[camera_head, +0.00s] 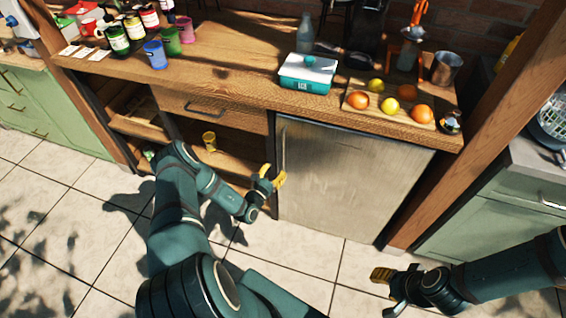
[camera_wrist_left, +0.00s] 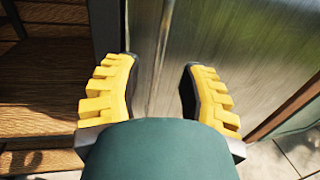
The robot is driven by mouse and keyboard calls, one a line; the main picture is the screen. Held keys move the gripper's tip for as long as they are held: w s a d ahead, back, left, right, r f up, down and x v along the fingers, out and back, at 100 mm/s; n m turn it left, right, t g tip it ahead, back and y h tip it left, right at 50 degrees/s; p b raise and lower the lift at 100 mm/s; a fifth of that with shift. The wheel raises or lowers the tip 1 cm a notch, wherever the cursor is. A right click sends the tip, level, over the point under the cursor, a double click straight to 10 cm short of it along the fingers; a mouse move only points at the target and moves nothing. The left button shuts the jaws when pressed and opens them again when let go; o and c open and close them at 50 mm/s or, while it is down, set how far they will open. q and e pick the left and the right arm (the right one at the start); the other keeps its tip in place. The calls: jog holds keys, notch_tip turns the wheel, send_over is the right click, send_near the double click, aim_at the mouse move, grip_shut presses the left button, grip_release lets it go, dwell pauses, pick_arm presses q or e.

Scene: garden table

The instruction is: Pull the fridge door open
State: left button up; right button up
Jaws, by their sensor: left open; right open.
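The fridge door (camera_head: 350,175) is a brushed grey metal panel under the wooden counter and appears shut. Its long vertical handle (camera_head: 284,145) runs along the door's left edge. My left gripper (camera_head: 273,181) is at the lower part of this edge, with its yellow fingers open. In the left wrist view the handle (camera_wrist_left: 160,60) stands between the spread fingers of the left gripper (camera_wrist_left: 158,92), with gaps on both sides. Whether a finger touches the door (camera_wrist_left: 235,60) cannot be told.
The counter (camera_head: 235,60) carries jars, cups, a teal box (camera_head: 307,73) and a board (camera_head: 354,98) with fruit. A wooden post (camera_head: 470,140) stands right. The tiled floor (camera_head: 310,240) in front is clear.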

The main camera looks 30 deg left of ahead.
aim_at(283, 161)
pick_arm(q)
jog(key=w+b, duration=0.1)
jog(key=w, duration=0.5)
jog(key=shift+a, duration=0.1)
grip_shut()
